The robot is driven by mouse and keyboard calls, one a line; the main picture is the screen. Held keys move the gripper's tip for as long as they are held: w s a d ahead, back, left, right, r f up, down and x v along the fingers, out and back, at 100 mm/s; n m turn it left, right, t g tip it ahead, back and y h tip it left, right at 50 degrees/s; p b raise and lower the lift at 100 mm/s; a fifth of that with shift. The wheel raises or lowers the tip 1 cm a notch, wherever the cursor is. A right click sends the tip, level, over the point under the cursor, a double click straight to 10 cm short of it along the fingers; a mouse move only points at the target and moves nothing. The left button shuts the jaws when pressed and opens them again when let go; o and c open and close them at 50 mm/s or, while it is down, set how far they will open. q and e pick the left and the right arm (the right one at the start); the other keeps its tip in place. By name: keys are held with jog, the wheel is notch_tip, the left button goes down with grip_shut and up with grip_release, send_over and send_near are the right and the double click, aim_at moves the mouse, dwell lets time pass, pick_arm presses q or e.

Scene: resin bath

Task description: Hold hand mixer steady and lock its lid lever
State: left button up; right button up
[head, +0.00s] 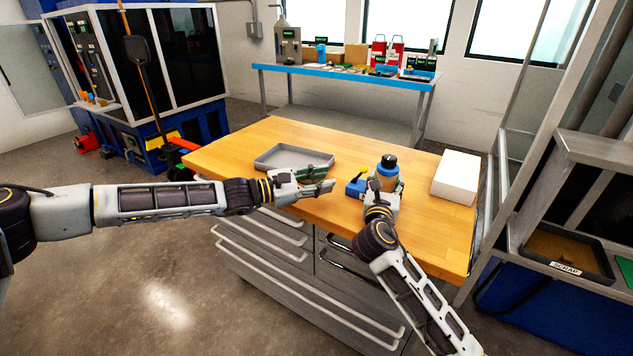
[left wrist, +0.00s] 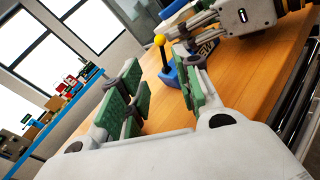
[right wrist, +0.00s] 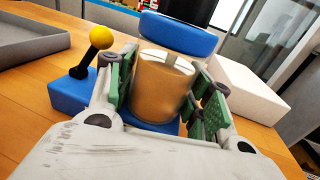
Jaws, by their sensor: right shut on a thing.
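The hand mixer (head: 388,163) stands upright on the wooden bench, with a blue base, tan body (right wrist: 162,88), blue collar (right wrist: 178,34) and black top. Its lid lever (left wrist: 162,56) is a black rod with a yellow ball on a blue block (right wrist: 72,92), tilted up beside the body. My right gripper (head: 383,190) has its green pads on both sides of the tan body and is shut on it. My left gripper (head: 328,181) is open and empty, left of the mixer; in the left wrist view (left wrist: 158,100) the lever shows beyond its fingers, apart from them.
A grey tray (head: 262,160) lies on the bench to the left, behind my left gripper. A white box (head: 456,177) sits right of the mixer. A scrap bin (head: 560,252) stands at the far right. The bench's back middle is clear.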

pick_arm(q)
jog(key=x, duration=1)
jog(key=shift+d, duration=0.3)
jog(key=shift+w+a+n+h, duration=0.2)
jog(key=shift+n+h, duration=0.1)
jog(key=shift+n, duration=0.1)
jog(key=shift+s+a+r, duration=0.1)
jog(key=shift+a, duration=0.2)
jog(key=shift+v, duration=5.75)
jog(key=shift+s+d, duration=0.1)
jog(key=shift+s, duration=0.05)
pick_arm(e)
jog(key=o, duration=1.4)
jog(key=shift+s, duration=0.1)
